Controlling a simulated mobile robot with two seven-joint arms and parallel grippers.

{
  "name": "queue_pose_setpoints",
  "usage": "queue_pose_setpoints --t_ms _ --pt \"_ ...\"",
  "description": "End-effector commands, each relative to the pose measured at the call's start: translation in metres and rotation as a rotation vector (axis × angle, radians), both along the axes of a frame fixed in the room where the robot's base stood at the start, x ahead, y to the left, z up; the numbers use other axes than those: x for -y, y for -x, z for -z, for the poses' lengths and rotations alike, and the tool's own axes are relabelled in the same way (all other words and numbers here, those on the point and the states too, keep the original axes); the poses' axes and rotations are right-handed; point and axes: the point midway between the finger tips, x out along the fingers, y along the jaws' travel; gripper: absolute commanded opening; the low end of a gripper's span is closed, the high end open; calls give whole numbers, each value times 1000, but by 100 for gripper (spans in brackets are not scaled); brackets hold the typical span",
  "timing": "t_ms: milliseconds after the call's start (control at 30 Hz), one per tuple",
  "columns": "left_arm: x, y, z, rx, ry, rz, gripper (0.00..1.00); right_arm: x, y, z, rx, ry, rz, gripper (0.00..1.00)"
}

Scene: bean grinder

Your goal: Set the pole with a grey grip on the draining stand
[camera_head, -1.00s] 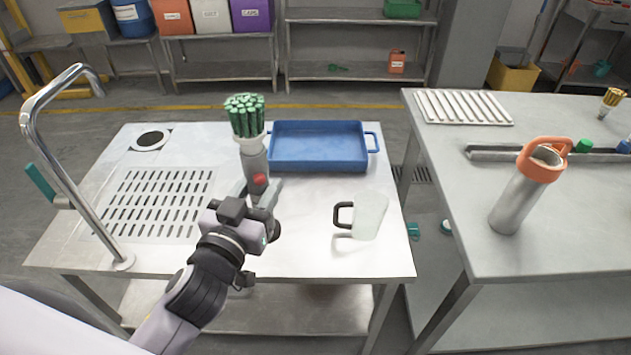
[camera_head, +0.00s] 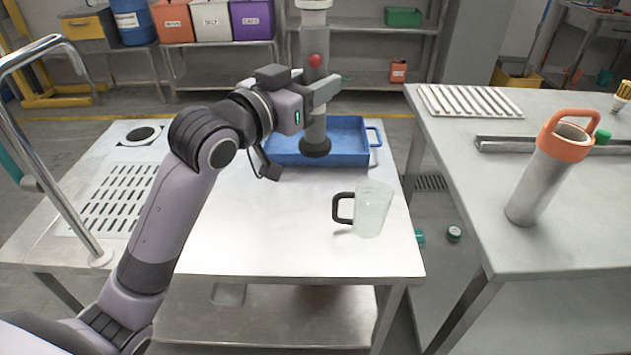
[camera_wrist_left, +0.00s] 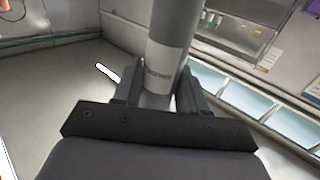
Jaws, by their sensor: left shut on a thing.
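My left gripper (camera_head: 318,92) is shut on an upright grey cylinder (camera_head: 314,132) with a red button, a pale collar and a black base. It holds the cylinder in front of the blue tray, apparently raised; its top is cut off by the picture edge. In the left wrist view the cylinder (camera_wrist_left: 172,42) stands between the two dark fingers (camera_wrist_left: 158,88). I cannot tell if this cylinder is the pole with a grey grip; no other such pole shows clearly. A white slatted rack (camera_head: 469,102), possibly the draining stand, lies empty at the right table's back left. My right gripper is out of view.
A blue tray (camera_head: 277,150) is at the left table's back. A clear mug (camera_head: 374,209) with a black handle stands at its right. A tap (camera_head: 40,180) rises at left. A grey flask (camera_head: 535,185) with an orange lid stands on the right table. A gap separates the tables.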

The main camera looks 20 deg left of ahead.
Motion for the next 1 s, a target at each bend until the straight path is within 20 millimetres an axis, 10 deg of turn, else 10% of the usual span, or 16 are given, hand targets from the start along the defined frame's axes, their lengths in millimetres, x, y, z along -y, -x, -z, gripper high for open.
queue_pose_setpoints --t_ms 533,1000 --pt "0 0 131 -4 3 4 6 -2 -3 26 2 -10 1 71" --pt "1 0 189 -2 1 5 6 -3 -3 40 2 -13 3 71"
